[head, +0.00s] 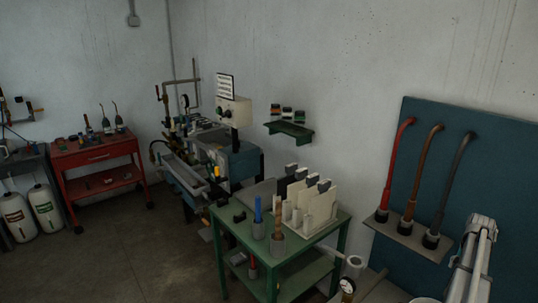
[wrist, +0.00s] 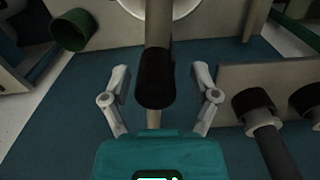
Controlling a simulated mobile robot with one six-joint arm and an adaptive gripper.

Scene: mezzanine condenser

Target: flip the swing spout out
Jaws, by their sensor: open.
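No part is plainly recognisable as the swing spout. The head view shows three curved pipes, red (head: 393,160), brown (head: 423,170) and dark grey (head: 455,180), rising from black collars on a small plate against a blue board. In the wrist view my gripper (wrist: 160,74) is open, with one finger on each side of a dark cylindrical sleeve (wrist: 155,82) on a grey-brown rod. Gaps show between the sleeve and both fingers. Whether the sleeve belongs to the spout I cannot tell.
Beside the fingers on the right, a pale plate (wrist: 232,84) carries black collars (wrist: 256,104). A green cup-like part (wrist: 74,30) is at upper left. In the head view, a green table (head: 338,222) with racks, a red cart (head: 92,154) and a bench machine stand leftward. Floor (head: 130,245) is clear at front left.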

